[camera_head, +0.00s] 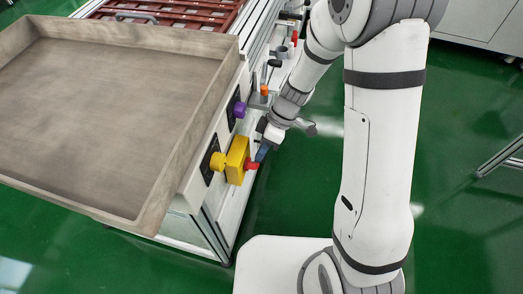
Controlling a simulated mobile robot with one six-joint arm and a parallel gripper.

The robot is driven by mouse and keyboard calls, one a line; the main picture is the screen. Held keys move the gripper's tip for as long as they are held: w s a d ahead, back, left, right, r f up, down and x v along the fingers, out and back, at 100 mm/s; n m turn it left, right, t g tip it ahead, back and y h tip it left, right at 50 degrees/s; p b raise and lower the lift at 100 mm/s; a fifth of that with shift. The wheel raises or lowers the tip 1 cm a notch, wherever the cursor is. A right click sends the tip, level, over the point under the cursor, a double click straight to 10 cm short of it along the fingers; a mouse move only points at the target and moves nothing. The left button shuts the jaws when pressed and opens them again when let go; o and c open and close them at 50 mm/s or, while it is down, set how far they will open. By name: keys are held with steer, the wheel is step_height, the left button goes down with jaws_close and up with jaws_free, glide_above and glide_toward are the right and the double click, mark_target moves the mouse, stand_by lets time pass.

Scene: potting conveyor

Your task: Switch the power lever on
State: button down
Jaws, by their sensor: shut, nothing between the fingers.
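A small upright lever with a black end (273,64) stands on the side of the conveyor, beside an orange knob (264,90). It looks like the power lever, but its on or off position is too small to tell. My gripper (261,153) is shut and empty. It points down at the conveyor's side, below and in front of the lever, close to a red button (251,166) on a yellow box (237,160). I cannot tell whether the fingertips touch the button.
A purple knob (240,109) and a yellow knob (217,161) sit on the side panel. A large empty wooden tray (120,215) rests at the left, with red-brown trays (180,12) behind it. Green floor (460,110) is open to the right.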

steer(key=shift+w+f+g, duration=0.15)
steer(key=shift+f+g, duration=0.15)
steer(key=shift+g, duration=0.4)
step_height(320, 180, down, 3)
steer(key=m+g+y, duration=0.1)
steer(key=g, duration=0.2)
steer(key=m+g+y, duration=0.1)
steer(key=g, duration=0.3)
steer(key=shift+y, duration=0.3)
steer(key=shift+s+f, duration=0.25)
steer(key=shift+r, duration=0.1)
stand_by(1.5)
steer(key=shift+r+p, duration=0.3)
steer(key=shift+r, duration=0.4)
